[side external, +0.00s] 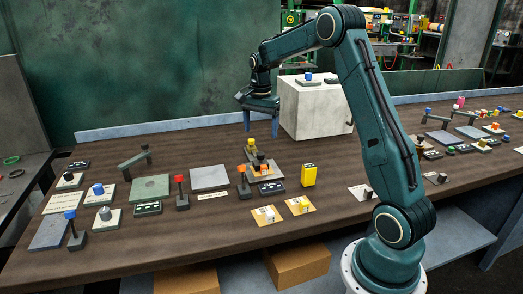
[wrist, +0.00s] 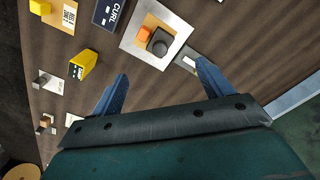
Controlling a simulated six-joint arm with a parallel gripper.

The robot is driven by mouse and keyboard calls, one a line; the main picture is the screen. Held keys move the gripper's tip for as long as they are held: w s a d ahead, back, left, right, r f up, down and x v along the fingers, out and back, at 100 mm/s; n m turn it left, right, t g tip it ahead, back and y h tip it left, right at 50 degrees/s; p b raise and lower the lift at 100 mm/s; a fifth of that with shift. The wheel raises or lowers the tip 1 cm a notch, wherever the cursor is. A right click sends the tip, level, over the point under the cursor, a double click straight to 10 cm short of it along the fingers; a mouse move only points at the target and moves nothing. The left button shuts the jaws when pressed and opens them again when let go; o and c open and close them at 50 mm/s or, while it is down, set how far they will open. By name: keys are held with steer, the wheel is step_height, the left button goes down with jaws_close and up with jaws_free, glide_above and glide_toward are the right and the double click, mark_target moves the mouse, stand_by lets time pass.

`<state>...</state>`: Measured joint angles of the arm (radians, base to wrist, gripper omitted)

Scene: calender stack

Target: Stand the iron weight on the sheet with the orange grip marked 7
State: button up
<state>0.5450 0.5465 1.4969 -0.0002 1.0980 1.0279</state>
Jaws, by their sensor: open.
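A dark iron weight (wrist: 160,43) with a round knob stands beside an orange grip (wrist: 143,34) on a tan sheet on a pale square plate (wrist: 178,25). The same stack shows in the side view, with the dark weight (side external: 261,158) above the orange grip (side external: 264,168). I cannot read a number on the grip. My gripper (side external: 260,129) is open and empty, fingers pointing down, above the table and behind the stack. In the wrist view its fingertips (wrist: 162,69) are apart, with the weight beyond them.
A yellow block (side external: 309,175) and a dark sign (side external: 271,188) stand close to the stack. A large white block (side external: 315,105) is right of my gripper. Orange sheets with grips (side external: 299,206) lie in front. Several plates and posts fill the left.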

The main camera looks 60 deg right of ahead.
steer(key=shift+r, duration=0.1)
stand_by(0.5)
steer(key=s+a+r+n+t, duration=0.1)
steer(key=s+a+r+n, duration=0.4)
steer(key=a, duration=0.3)
steer(key=s+a+r+n+t, duration=0.1)
steer(key=s+a+r+n, duration=0.25)
steer(key=a+r, duration=0.4)
steer(key=s+a+f+n+t, duration=0.1)
steer(key=s+a+n, duration=0.3)
steer(key=s, duration=0.4)
steer(key=s+a+f+n+t, duration=0.1)
steer(key=s+a+n+t, duration=0.1)
steer(key=s+a+n, duration=0.3)
steer(key=shift+s+a+f+t, duration=0.25)
steer(key=shift+s+a, duration=0.65)
steer(key=shift+s, duration=1.15)
steer(key=shift+n, duration=0.25)
stand_by(2.2)
